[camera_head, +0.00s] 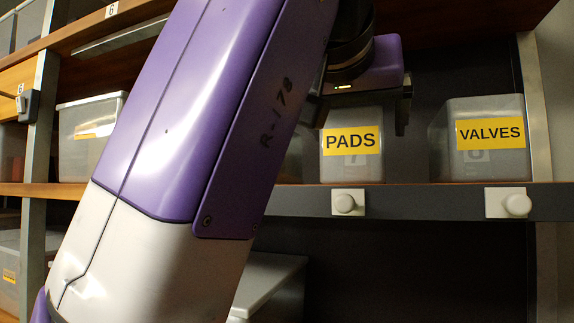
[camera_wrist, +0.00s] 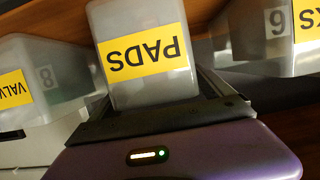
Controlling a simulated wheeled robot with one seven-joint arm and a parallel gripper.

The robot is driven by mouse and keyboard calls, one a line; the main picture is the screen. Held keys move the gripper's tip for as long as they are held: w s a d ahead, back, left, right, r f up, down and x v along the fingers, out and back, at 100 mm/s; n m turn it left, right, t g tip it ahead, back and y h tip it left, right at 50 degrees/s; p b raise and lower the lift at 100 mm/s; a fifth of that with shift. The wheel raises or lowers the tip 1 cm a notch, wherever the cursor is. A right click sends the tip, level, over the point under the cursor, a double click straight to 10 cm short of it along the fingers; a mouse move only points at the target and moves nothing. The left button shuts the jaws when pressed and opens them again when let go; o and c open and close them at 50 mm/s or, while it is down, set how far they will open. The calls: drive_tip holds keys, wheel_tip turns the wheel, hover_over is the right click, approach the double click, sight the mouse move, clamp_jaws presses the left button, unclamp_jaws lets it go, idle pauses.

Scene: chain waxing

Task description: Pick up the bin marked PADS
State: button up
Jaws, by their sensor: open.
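The bin marked PADS (camera_head: 352,165) is a translucent grey box with a yellow label, standing on a shelf in the head view. In the wrist view the PADS bin (camera_wrist: 143,88) appears upside down, straight ahead of my gripper. My gripper (camera_head: 361,115) is open and empty, in front of the bin's upper part in the head view. In the wrist view the fingers (camera_wrist: 155,108) lie toward the two sides of the bin's near end. I cannot tell whether they touch it.
The VALVES bin (camera_head: 490,155) stands to the right on the same shelf, with a gap between. Another labelled bin (camera_wrist: 268,45) is close on the other side in the wrist view. The shelf's dark front edge (camera_head: 425,202) carries pale knobs. A wooden shelf (camera_head: 470,30) runs above.

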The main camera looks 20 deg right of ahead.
drive_tip(key=shift+w+f, duration=0.15)
drive_tip(key=shift+w, duration=0.05)
drive_tip(key=shift+s, duration=0.1)
drive_tip(key=shift+d, duration=0.1)
drive_tip(key=c, duration=1.5)
drive_tip(key=shift+r, duration=0.25)
